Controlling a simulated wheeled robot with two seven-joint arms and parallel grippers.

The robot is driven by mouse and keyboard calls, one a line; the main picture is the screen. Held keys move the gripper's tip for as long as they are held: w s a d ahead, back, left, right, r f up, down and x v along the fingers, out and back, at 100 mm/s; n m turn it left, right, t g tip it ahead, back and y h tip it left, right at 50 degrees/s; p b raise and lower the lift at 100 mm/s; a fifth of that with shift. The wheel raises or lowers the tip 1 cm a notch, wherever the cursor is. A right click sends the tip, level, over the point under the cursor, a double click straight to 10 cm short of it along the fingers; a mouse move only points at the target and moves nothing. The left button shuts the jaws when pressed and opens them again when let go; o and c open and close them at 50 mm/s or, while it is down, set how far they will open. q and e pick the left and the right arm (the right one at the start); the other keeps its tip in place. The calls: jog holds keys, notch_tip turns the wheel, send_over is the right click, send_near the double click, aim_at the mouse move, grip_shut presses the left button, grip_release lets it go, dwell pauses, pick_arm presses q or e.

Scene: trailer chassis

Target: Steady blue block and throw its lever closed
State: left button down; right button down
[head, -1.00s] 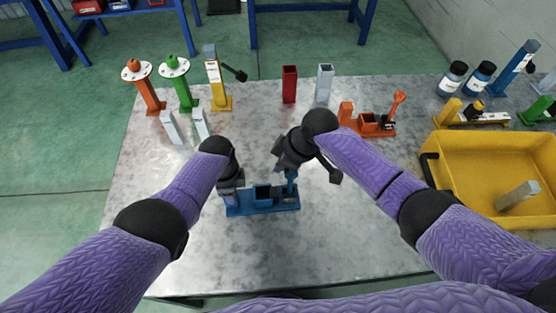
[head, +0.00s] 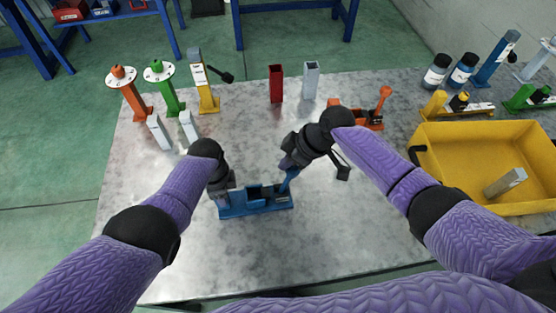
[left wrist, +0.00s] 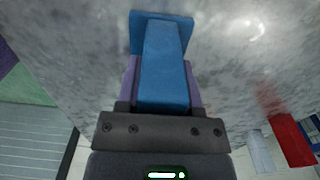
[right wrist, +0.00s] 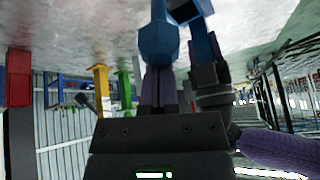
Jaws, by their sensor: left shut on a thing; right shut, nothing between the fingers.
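The blue block (head: 238,209) stands on the table in front of me in the head view, with a base plate, a square socket in the middle and a lever (head: 290,180) at its right end. The lever leans up and to the right. My left gripper (head: 222,190) is shut on the post at the block's left end; the left wrist view shows the blue post (left wrist: 163,65) between the fingers. My right gripper (head: 290,165) is shut and empty beside the top of the lever. In the right wrist view the lever's knob (right wrist: 158,42) is just beyond the fingertips.
An orange lever block (head: 365,117) stands behind my right arm. A red holder (head: 276,83) and a grey holder (head: 311,80) stand at the back. A yellow tray (head: 470,205) is at the right. The table's middle is mostly clear.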

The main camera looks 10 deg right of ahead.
jog(key=d+f, duration=0.3)
jog(key=d, duration=0.4)
jog(key=shift+f, duration=0.15)
jog(key=shift+a, duration=0.1)
jog(key=shift+a+f, duration=0.1)
jog(key=shift+a, duration=0.55)
jog(key=d+r, duration=0.4)
jog(key=d, duration=0.4)
jog(key=shift+w+r, duration=0.15)
jog(key=shift+r, duration=0.25)
